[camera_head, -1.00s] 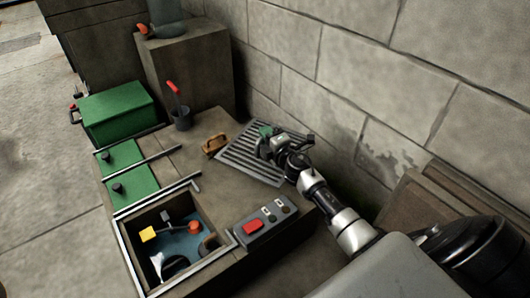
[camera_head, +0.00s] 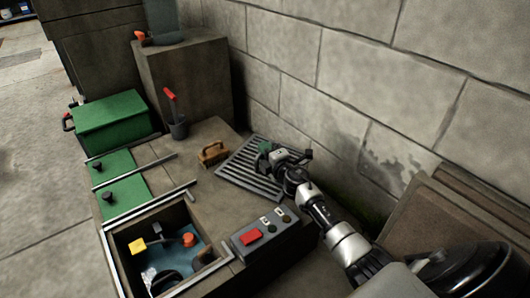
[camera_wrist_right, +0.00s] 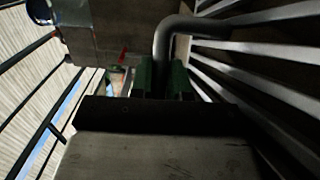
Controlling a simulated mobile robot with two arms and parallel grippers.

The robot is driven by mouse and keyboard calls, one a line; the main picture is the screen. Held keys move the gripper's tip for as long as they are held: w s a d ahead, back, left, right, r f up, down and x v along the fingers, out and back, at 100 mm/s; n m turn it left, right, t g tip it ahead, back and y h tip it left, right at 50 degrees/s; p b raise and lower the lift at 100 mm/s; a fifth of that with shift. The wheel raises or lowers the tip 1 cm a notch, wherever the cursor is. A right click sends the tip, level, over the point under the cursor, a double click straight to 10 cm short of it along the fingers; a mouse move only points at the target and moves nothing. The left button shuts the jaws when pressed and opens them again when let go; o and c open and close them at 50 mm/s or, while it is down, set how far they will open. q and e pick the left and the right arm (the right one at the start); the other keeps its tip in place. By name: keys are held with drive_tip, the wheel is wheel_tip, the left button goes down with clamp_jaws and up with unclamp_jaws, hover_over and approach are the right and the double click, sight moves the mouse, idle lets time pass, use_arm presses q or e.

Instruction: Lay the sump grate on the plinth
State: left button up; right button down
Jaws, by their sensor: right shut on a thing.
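The sump grate (camera_head: 238,172) is a grey slatted panel at the back right of the bench, close to the block wall. My right gripper (camera_head: 266,150) is over its far right part and shut on it. In the right wrist view, the green-padded fingers (camera_wrist_right: 165,80) close at a bent dark handle (camera_wrist_right: 172,35), with the grate's slats (camera_wrist_right: 255,65) to the right. Whether the grate touches the bench is unclear. A tall concrete block (camera_head: 190,85) at the back may be the plinth. My left gripper is out of view.
A wooden-backed brush (camera_head: 213,153) lies just left of the grate. Behind it stands a dark pot (camera_head: 178,128) with a red-handled tool. A control box (camera_head: 263,234) and an open pit (camera_head: 208,215) are in front. A green box (camera_head: 110,120) stands left.

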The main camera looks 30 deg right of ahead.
drive_tip(key=shift+f, duration=0.1)
drive_tip(key=c, duration=1.1)
unclamp_jaws()
